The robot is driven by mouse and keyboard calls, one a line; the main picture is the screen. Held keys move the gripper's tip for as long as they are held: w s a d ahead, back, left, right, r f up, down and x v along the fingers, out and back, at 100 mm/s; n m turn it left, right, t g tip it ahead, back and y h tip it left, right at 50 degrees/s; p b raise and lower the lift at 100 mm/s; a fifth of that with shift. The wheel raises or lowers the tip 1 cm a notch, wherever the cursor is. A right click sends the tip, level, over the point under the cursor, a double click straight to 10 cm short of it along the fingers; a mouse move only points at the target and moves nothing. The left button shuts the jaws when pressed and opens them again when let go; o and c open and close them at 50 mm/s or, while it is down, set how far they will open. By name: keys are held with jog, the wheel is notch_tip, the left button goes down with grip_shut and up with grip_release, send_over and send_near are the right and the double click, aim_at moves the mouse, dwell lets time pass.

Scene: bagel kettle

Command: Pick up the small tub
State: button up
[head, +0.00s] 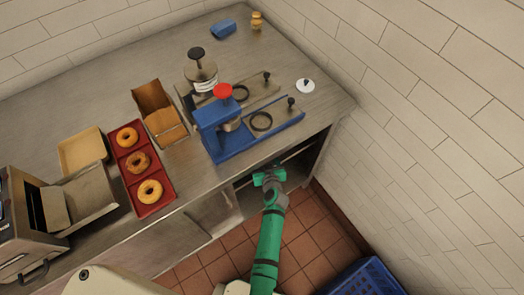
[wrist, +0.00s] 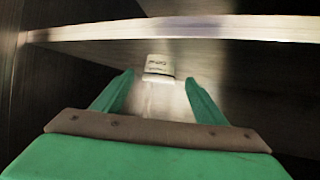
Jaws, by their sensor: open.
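The small tub (wrist: 159,66) is a pale, whitish container with dark lettering. In the wrist view it stands just beyond and between my fingertips, apart from both fingers. My gripper (wrist: 158,80) is green, open and empty. In the head view my gripper (head: 268,174) is at the open compartment under the counter's front edge, at the right end. The tub is not visible in the head view; the counter and my arm hide that space.
A pale shelf edge (wrist: 170,28) crosses above the tub. On the steel counter (head: 300,62) stand a blue press (head: 215,140), a red tray (head: 133,190) of bagels and a cardboard box (head: 158,112). A blue crate (head: 366,281) sits on the floor at the right, near the wall.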

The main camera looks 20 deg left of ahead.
jog(key=shift+x, duration=3)
jog(key=shift+c, duration=0.6)
jog(key=c, duration=1)
